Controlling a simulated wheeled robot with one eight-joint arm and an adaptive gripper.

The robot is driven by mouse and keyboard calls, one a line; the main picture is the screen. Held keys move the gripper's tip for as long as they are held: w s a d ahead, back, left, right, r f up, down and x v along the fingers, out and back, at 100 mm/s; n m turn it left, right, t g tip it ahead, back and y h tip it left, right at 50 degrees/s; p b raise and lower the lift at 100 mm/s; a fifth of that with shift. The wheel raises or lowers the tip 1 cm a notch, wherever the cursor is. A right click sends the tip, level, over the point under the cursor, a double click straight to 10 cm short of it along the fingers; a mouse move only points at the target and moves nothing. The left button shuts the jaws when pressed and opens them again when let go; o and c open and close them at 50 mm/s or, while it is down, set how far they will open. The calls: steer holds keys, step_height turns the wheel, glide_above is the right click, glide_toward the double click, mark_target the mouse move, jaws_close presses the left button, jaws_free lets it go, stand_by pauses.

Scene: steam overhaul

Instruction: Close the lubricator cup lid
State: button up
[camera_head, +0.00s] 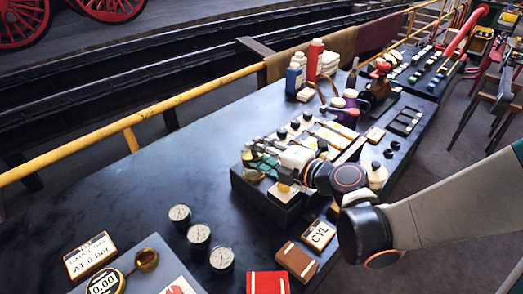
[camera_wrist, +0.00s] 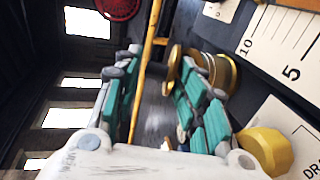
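The lubricator cup (camera_wrist: 226,72) is a round brass cup at the upper right of the wrist view, partly hidden behind my right-hand finger. A brass disc that looks like its lid (camera_wrist: 174,62) stands on edge at the cup's left side, apparently raised. My gripper (camera_wrist: 162,75) has its teal-padded fingers apart, with the lid's edge showing between them near the right-hand finger. I cannot tell whether they touch. In the head view my gripper (camera_head: 264,166) is low over the dark workbench block, and it hides most of the cup there.
Several gauges (camera_head: 198,234) stand on the bench in front. Bottles (camera_head: 315,60) and a purple-bodied pot (camera_head: 346,108) are farther back. The bench's left part (camera_head: 130,195) is clear.

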steer(key=shift+d, duration=0.1)
steer(key=shift+v, duration=3.95)
steer(key=shift+c, duration=0.6)
